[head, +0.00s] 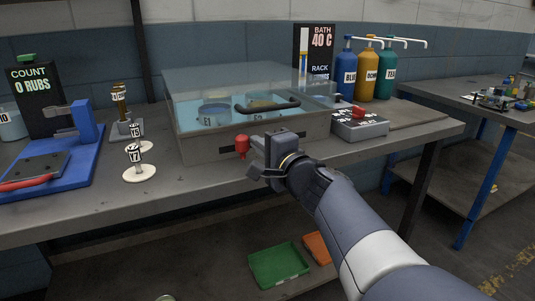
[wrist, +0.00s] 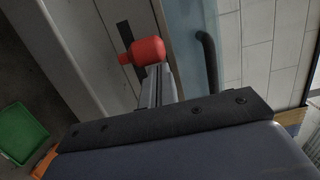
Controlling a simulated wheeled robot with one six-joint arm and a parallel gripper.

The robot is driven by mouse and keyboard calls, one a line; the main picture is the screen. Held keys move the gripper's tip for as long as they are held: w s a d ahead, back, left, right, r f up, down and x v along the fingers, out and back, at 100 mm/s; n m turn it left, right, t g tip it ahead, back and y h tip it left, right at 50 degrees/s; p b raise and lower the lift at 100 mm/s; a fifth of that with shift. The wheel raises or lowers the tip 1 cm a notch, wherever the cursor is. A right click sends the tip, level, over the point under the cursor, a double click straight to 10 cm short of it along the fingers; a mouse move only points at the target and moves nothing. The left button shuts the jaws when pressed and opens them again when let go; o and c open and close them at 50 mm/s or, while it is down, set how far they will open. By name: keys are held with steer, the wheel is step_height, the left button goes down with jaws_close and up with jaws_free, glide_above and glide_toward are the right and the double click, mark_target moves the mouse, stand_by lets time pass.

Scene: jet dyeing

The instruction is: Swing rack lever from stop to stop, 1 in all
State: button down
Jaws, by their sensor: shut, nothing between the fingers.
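The rack lever is a red knob (head: 242,146) on a dark slot strip on the front face of the clear-lidded bath (head: 190,146). My gripper (head: 262,143) is shut and empty, just right of the knob in the head view. In the wrist view the red knob (wrist: 147,50) is just beyond and left of the gripper's fingertips (wrist: 154,72). I cannot tell whether they touch. The right part of the slot is hidden behind my gripper in the head view.
The lid handle (head: 268,107) is black and curved above the lever. A control box (head: 358,124) with a red switch stands right of the bath. Labelled bobbins (head: 138,165) and a blue rubbing device (head: 60,160) stand left. A green tray (head: 278,266) lies on the lower shelf.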

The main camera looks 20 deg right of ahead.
mark_target(238, 143)
steer(key=shift+w+a+b, duration=0.15)
steer(key=shift+a+b, duration=0.45)
steer(key=shift+a, duration=0.35)
steer(key=shift+w+a+b, duration=0.15)
steer(key=shift+a+b, duration=0.4)
steer(key=shift+a, duration=0.4)
